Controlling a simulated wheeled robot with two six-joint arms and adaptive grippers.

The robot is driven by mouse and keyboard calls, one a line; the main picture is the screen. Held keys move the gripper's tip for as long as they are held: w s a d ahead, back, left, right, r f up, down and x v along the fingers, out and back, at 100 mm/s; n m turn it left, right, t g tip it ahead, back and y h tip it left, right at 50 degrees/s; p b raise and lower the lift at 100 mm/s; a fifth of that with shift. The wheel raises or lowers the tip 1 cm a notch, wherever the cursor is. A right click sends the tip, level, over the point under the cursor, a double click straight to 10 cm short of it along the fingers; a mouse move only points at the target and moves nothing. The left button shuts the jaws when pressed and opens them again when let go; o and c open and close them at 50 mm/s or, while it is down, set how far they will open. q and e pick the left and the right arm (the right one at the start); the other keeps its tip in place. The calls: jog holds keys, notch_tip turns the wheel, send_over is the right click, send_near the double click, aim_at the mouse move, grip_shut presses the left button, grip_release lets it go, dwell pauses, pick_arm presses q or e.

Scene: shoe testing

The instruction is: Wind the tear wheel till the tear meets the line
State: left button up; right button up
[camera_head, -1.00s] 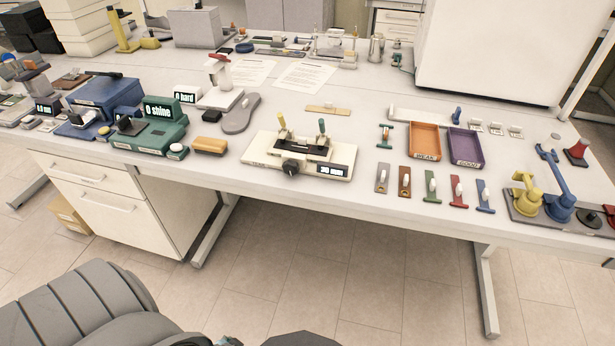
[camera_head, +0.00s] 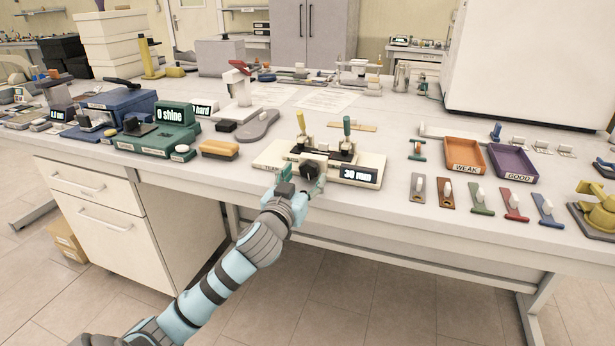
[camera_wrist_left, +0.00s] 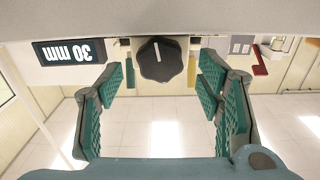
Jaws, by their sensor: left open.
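My left gripper (camera_head: 304,186) is open in front of the wheel. In the left wrist view, which is upside down, the wheel (camera_wrist_left: 160,59) with its white mark lies between the parted green fingers, apart from both. The tear and the line cannot be made out. My right gripper is not in view.
A yellow-brown brush (camera_head: 219,150) and a green shine tester (camera_head: 160,142) stand to the left. An orange WEAK tray (camera_head: 465,168), a purple GOOD tray (camera_head: 518,178) and several coloured tabs lie to the right. Table is clear just right of the tester.

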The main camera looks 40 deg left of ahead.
aim_at(310, 169)
pick_arm(q)
jog(key=shift+x, duration=1.5)
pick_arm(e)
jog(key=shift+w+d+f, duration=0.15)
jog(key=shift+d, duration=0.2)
pick_arm(q)
jog(key=shift+c, duration=0.5)
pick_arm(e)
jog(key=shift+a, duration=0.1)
pick_arm(q)
jog(key=c, duration=1.1)
jog(key=shift+o, duration=0.2)
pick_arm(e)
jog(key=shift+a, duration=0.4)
